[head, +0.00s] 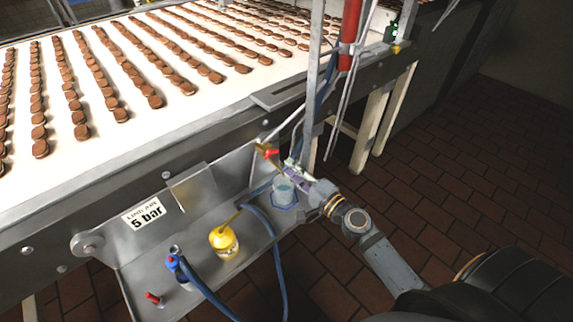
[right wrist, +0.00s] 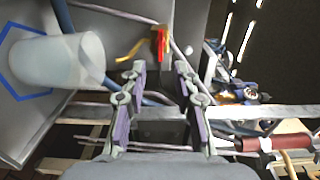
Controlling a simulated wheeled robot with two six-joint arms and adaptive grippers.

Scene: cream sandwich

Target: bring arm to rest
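My right arm reaches in from the lower right in the head view. Its gripper (head: 297,174) is just above and beside a translucent cup (head: 284,191) on the metal shelf. In the right wrist view the two fingers (right wrist: 161,88) stand apart with nothing visible between them. The cup (right wrist: 52,62) is left of the fingers there, inside a blue hexagonal outline, and appears apart from them. My left gripper is not in view.
The metal shelf (head: 150,283) also holds a yellow oil can (head: 223,241) and a blue hose (head: 266,228). A conveyor (head: 150,118) with rows of brown biscuits is behind. An upright post (head: 313,90) stands near the gripper. Tiled floor (head: 460,185) is open at right.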

